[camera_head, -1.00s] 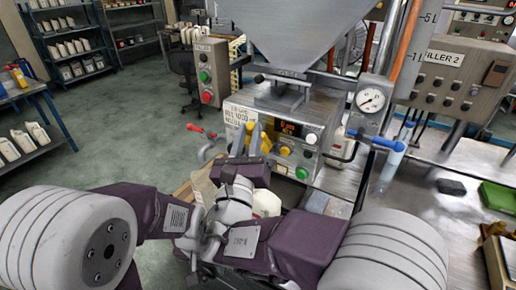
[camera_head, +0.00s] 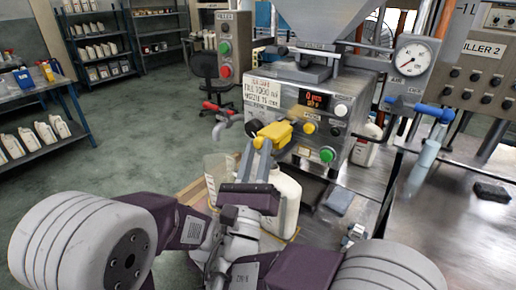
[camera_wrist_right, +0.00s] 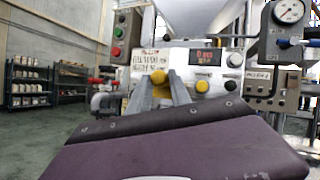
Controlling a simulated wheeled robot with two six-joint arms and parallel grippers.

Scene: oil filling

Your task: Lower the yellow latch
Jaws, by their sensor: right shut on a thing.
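The yellow latch (camera_head: 276,134) is on the front of the steel filler machine (camera_head: 325,95), left of a small yellow button. It reaches toward the lower left, and its near end lies at my right gripper's fingertips. My right gripper (camera_head: 260,145) comes up from below with its two grey fingers close together, shut on the latch. In the right wrist view, the yellow latch (camera_wrist_right: 159,77) shows between the fingertips of the right gripper (camera_wrist_right: 160,92). The fingers hide part of it. My left gripper cannot be made out in the head view.
A white jug (camera_head: 288,200) stands below the latch, just right of my right gripper. A red-handled valve (camera_head: 216,107) sticks out on the left. A gauge (camera_head: 411,58) and a blue-handled pipe (camera_head: 420,110) are on the right. Open floor lies left.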

